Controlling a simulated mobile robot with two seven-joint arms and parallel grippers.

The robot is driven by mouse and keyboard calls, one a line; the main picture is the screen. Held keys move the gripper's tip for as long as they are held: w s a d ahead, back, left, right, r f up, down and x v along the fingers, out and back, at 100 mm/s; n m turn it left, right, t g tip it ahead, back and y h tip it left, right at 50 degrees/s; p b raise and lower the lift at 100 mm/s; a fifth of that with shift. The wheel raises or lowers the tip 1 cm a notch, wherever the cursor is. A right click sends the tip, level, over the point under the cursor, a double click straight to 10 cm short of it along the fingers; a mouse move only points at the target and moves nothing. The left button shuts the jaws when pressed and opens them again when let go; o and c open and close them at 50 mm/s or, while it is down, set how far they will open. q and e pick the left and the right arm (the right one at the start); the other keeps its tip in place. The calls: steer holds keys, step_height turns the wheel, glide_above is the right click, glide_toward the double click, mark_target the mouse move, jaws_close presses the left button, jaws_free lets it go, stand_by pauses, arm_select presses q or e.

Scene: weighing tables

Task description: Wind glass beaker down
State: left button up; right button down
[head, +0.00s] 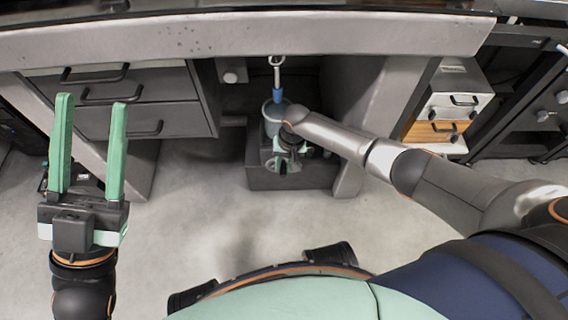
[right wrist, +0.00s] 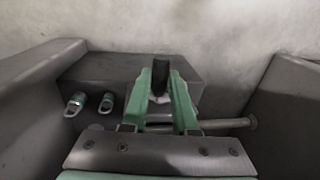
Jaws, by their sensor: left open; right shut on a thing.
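The glass beaker (head: 268,110) is a bluish-grey vessel under the table, on or just behind a dark grey box-like stand (head: 262,180); my right arm partly hides it. A metal piece with a blue lower end (head: 278,95) hangs down into or in front of its mouth. My right gripper (head: 287,163) is low at the stand's front. In the right wrist view its green fingers (right wrist: 160,88) are shut on a dark knob (right wrist: 161,70) with a pale stem. My left gripper (head: 89,145) is open, empty, and points up at the left, away from the beaker.
The grey tabletop edge (head: 150,43) runs above. A drawer unit (head: 150,95) stands at the left, and a cabinet with an orange drawer (head: 432,132) at the right. A grey table leg (head: 375,115) is right of the stand. The floor (head: 205,205) in front is clear.

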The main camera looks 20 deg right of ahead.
steer(key=shift+w+a+r+h+p, duration=0.2)
steer(key=shift+a+h+p, duration=0.15)
steer(key=shift+h+p, duration=0.25)
steer(key=shift+a+f, duration=0.1)
steer(key=shift+a, duration=0.05)
steer(key=shift+a+g+h, duration=0.2)
steer(key=shift+g+h, duration=0.2)
steer(key=shift+h, duration=0.5)
steer(key=c, duration=0.7)
jaws_free()
